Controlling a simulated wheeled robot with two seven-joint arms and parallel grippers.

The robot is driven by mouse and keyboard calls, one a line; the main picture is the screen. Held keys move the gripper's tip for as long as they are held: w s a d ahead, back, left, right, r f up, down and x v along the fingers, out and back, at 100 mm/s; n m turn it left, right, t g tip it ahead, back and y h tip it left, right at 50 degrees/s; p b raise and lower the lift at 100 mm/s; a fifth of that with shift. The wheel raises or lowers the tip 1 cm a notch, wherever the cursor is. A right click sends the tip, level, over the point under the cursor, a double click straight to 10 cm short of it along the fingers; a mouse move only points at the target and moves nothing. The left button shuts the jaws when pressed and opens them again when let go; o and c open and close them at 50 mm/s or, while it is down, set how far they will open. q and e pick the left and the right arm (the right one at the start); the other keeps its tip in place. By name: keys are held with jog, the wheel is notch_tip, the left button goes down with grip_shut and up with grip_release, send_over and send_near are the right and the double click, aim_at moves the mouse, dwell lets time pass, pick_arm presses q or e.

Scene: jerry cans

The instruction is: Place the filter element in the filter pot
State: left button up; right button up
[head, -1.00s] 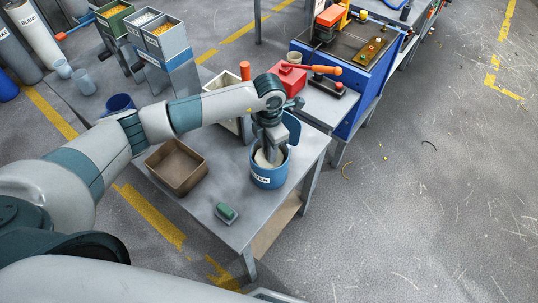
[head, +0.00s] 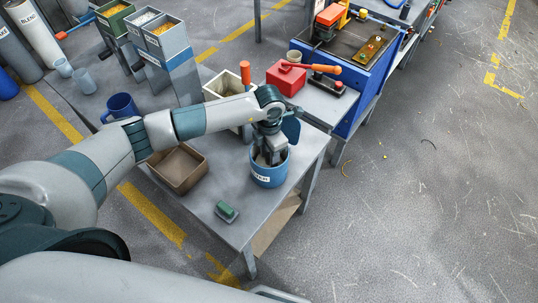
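The blue filter pot (head: 268,178), with a white label, stands on the grey table near its right edge. Its blue lid (head: 291,128) stands up at the back. My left gripper (head: 270,160) points down into the pot's mouth, with its fingertips inside the rim. A small pale patch, likely the filter element (head: 261,160), shows inside the pot beside the fingers. The gripper and the pot wall hide most of it. I cannot tell whether the fingers are shut on it. My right gripper is not in view.
A brown open tray (head: 178,168) and a green block on a grey base (head: 226,211) are on the same table (head: 240,230). A cream open box (head: 226,90) and a blue mug (head: 121,107) are behind my arm. A red box (head: 287,78) stands at the back right.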

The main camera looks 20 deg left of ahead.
pick_arm(q)
jog(key=shift+r, duration=0.35)
notch_tip(320, 180, up, 12)
jog(key=b, duration=0.4)
jog(key=shift+f, duration=0.2)
dwell(0.4)
